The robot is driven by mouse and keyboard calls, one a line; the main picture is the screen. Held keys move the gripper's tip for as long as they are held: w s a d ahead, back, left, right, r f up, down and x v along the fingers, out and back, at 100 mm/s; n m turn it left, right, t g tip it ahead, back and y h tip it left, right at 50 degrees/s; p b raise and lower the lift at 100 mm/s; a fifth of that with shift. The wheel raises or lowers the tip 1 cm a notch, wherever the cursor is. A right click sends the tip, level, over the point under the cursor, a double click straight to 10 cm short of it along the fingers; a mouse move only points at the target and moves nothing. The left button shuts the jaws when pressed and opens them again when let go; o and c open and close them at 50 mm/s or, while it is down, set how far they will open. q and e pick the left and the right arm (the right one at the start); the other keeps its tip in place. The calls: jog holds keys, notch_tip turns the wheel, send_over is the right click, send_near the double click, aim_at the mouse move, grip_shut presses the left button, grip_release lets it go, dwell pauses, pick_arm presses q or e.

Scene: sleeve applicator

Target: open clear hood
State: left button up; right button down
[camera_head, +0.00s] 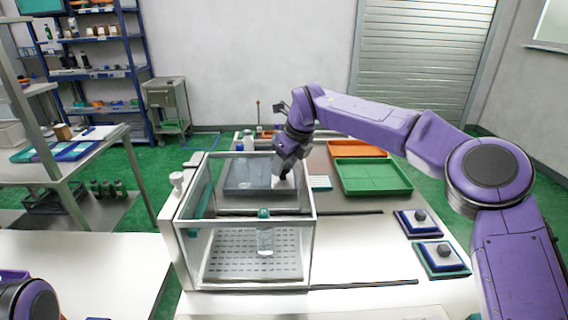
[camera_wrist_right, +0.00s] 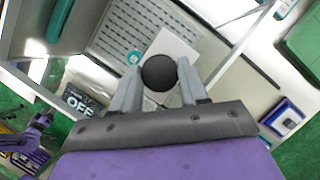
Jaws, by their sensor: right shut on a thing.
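The clear hood (camera_head: 309,230) is a box of transparent panels in a light frame, standing on the white table. Inside it I see a perforated grey plate (camera_head: 235,262) and a small clear item (camera_head: 266,240). My right gripper (camera_head: 283,178) reaches down at the hood's rear right top corner. In the right wrist view, its two fingers are closed on a dark round knob (camera_wrist_right: 159,73). The head view mostly hides this knob behind the gripper. Only a purple arm part of mine shows at the lower left; my left gripper is out of view.
A green tray (camera_head: 372,178) and an orange tray (camera_head: 358,149) lie behind and right of the hood. Two blue-edged pads with dark knobs (camera_head: 418,222) sit at the table's right. A white side table (camera_head: 80,270) stands left. The front right tabletop is mostly clear.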

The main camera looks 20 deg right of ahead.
jog(key=shift+s+d, duration=0.15)
jog(key=shift+d, duration=0.45)
jog(key=s+d+p, duration=0.2)
jog(key=s+d, duration=0.2)
jog(key=d, duration=0.9)
jog(key=s+d+p, duration=0.3)
jog(key=d, duration=1.1)
jog(key=shift+s, duration=0.4)
jog(key=shift+d, duration=0.1)
jog(key=c, duration=0.6)
grip_release()
jog(key=shift+r, duration=0.1)
jog(key=b+v, duration=0.2)
jog(key=v, duration=0.8)
jog(key=shift+r, duration=0.2)
